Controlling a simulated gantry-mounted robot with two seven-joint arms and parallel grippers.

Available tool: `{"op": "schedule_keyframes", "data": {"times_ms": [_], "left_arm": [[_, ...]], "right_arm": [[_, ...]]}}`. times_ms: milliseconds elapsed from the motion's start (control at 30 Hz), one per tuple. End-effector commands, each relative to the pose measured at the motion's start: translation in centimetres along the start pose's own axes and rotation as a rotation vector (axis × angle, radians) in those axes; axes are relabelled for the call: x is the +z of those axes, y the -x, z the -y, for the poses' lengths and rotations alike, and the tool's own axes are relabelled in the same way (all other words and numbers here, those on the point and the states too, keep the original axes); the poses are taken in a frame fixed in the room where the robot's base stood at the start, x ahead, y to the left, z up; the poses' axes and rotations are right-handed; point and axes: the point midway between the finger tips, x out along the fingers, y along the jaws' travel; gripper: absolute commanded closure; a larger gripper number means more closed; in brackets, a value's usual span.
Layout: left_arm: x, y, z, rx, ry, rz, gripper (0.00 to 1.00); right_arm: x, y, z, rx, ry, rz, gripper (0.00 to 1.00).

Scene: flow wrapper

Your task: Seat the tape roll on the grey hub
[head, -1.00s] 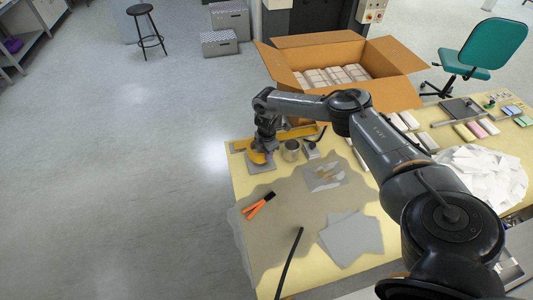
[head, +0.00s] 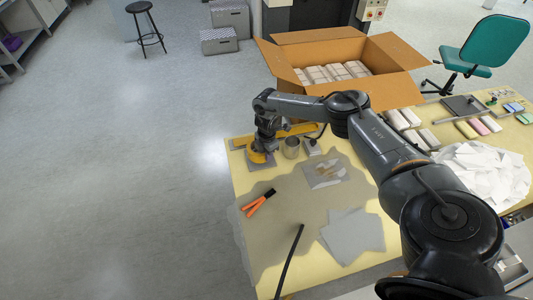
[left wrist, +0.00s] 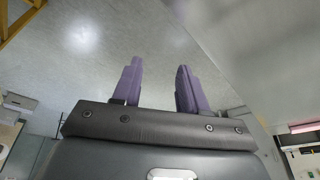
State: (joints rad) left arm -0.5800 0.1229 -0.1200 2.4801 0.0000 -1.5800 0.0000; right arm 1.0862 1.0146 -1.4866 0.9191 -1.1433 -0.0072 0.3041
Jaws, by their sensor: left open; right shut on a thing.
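A yellow roll, which looks like the tape roll (head: 257,157), is at the far left corner of the table, low over a grey square plate (head: 262,166). My right gripper (head: 264,150) is shut on it from above. The wrist and roll cover the middle of the plate, so I cannot see the grey hub, or tell whether the roll touches it. My left gripper (left wrist: 158,88) shows only in the left wrist view, with its two purple fingers apart and nothing between them, over bare floor.
A metal cup (head: 291,148) stands close right of the roll, with a yellow bar (head: 300,130) behind. An orange-handled tool (head: 258,203), a clear bag (head: 325,172) and grey sheets (head: 353,234) lie nearer. A large open carton (head: 400,85) stands behind the table.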

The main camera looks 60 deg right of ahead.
Motion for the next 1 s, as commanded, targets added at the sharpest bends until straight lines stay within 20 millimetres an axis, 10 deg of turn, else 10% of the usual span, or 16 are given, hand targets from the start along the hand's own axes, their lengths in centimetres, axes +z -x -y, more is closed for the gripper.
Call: {"op": "schedule_keyframes", "data": {"times_ms": [1000], "left_arm": [[0.6,-2.0,-0.3,0.007,0.009,-0.001,0.57]], "right_arm": [[0.2,-3.3,0.2,-0.001,-0.001,0.012,1.00]]}}
